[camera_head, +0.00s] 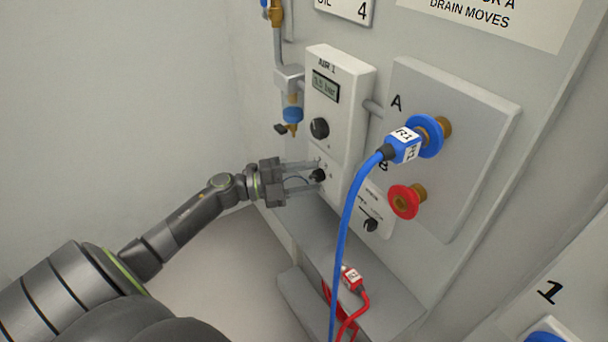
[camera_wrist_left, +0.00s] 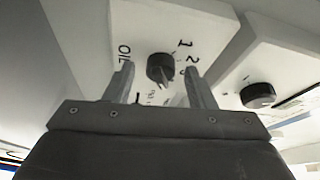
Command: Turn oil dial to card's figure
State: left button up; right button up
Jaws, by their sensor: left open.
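The oil dial (camera_head: 319,175) is a small black knob low on the white AIR 1 unit. In the left wrist view the dial (camera_wrist_left: 160,68) sits on a white face marked OIL, with figures 1 and 2 readable around it; its exact setting is unclear. My left gripper (camera_head: 314,177) is open, its fingers reaching to either side of the dial. In the wrist view the fingers (camera_wrist_left: 160,72) show a gap on both sides of the knob. The card (camera_head: 343,8) at the top reads OIL 4, partly cut off. My right gripper is not in view.
Above the dial are another black knob (camera_head: 319,128) and a display (camera_head: 325,87). A plate with a third knob (camera_head: 370,225) is to the lower right. A blue hose (camera_head: 344,230) hangs in front, plugged at A. A red port (camera_head: 404,202) and red connector (camera_head: 351,279) are nearby.

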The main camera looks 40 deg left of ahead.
pick_arm(q)
jog(key=shift+a, duration=0.1)
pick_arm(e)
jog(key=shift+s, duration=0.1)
pick_arm(q)
jog(key=shift+s+a+f, duration=0.1)
jog(key=shift+s+a, duration=0.1)
jog(key=shift+s, duration=0.1)
jog(key=r+v, duration=0.1)
jog(key=v, duration=1.5)
jog(key=shift+s+a+f+b, duration=0.2)
jog(key=shift+f+b, duration=0.2)
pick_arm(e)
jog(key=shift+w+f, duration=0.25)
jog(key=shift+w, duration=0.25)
